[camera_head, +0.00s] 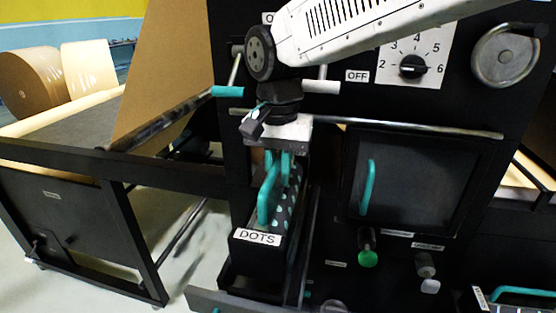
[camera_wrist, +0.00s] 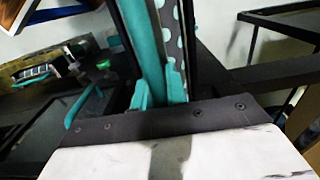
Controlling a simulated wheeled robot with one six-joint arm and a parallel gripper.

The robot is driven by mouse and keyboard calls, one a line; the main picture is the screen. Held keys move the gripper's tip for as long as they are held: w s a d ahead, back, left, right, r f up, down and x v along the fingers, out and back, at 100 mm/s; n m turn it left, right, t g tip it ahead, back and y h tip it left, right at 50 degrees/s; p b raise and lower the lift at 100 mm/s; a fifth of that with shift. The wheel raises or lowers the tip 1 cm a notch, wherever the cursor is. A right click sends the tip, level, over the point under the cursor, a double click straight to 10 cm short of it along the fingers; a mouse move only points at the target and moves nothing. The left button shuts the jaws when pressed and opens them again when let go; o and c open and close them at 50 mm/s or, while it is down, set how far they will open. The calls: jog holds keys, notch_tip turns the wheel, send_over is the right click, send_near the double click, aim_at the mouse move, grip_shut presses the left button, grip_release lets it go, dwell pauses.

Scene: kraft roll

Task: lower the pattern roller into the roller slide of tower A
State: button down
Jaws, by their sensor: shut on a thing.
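The pattern roller is a black cartridge labelled DOTS (camera_head: 257,238), with pale dots on a dark drum and a teal handle (camera_head: 266,200). My gripper (camera_head: 278,160) is shut on that handle, above the cartridge's far part. In the wrist view my teal gripper fingers (camera_wrist: 158,92) close about the teal handle (camera_wrist: 143,40), beside the dotted drum (camera_wrist: 169,38). The cartridge is at the black slide opening (camera_head: 293,265) in the front of the machine tower, over a pulled-out tray. I cannot tell whether it touches the slide, and no tower letter is readable.
A closed dark door with a teal handle (camera_head: 367,188) is right of the slide. Below it are a green knob (camera_head: 367,258) and a white-ended knob (camera_head: 427,268). Another cartridge with a teal handle (camera_head: 522,292) lies lower right. A metal rail (camera_head: 420,127) crosses the tower behind my gripper.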

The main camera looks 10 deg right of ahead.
aim_at(278, 185)
jog(key=shift+f, duration=1.4)
jog(key=c, duration=1.3)
grip_release()
jog(key=shift+f, duration=0.1)
jog(key=shift+c, duration=0.2)
jog(key=shift+r, duration=1.75)
jog(key=s+a+r, duration=0.1)
jog(key=s+a, duration=0.1)
jog(key=s, duration=0.5)
jog(key=s+a+r, duration=0.1)
jog(key=s+a, duration=0.2)
jog(key=s, duration=0.5)
jog(key=shift+a, duration=0.2)
